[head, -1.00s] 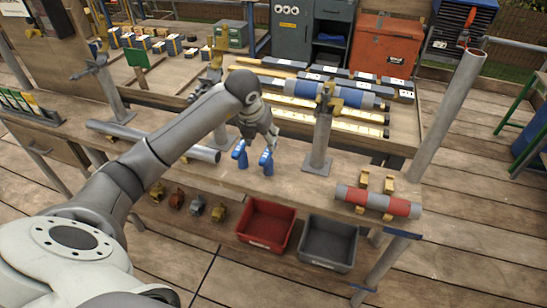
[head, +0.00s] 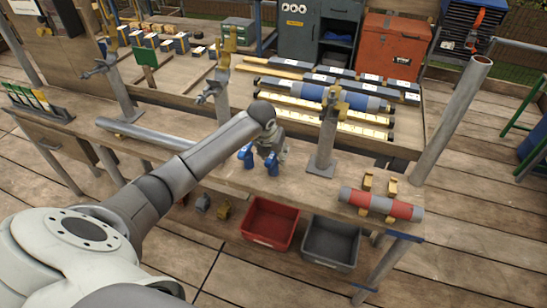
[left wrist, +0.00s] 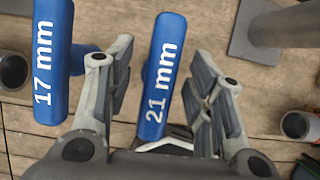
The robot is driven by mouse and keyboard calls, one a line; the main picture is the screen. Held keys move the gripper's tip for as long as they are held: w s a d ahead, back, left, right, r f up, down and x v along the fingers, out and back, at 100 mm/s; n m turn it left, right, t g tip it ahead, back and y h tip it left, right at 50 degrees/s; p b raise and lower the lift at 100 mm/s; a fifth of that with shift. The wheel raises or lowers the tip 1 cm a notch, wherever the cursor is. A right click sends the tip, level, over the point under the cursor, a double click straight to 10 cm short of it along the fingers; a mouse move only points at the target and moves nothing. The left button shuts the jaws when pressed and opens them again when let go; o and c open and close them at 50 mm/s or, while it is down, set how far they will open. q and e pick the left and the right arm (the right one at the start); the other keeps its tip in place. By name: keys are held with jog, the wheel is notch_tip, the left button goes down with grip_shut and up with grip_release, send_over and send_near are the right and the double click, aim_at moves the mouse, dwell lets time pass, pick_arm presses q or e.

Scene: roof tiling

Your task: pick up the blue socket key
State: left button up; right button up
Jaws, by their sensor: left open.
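Two blue socket keys stand side by side on the workbench. In the left wrist view one is marked 17 mm (left wrist: 45,75) and lies outside my fingers at the left. The other, marked 21 mm (left wrist: 161,78), shows in the gap between my fingers. My left gripper (head: 268,150) is open, close above the keys. It also shows in the left wrist view (left wrist: 160,85), with one finger on each side of the 21 mm key, apart from it. In the head view the right blue key (head: 272,168) is partly hidden by the gripper. My right gripper is out of view.
A metal post (head: 326,145) stands just right of the keys. A grey pipe (head: 160,135) lies to the left. A red-banded pipe (head: 382,203) lies on supports at the right. A red bin (head: 268,222) and a grey bin (head: 331,242) are at the front edge.

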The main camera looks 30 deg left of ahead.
pick_arm(q)
grip_shut()
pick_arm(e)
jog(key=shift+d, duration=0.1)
pick_arm(q)
jog(key=shift+r, duration=0.15)
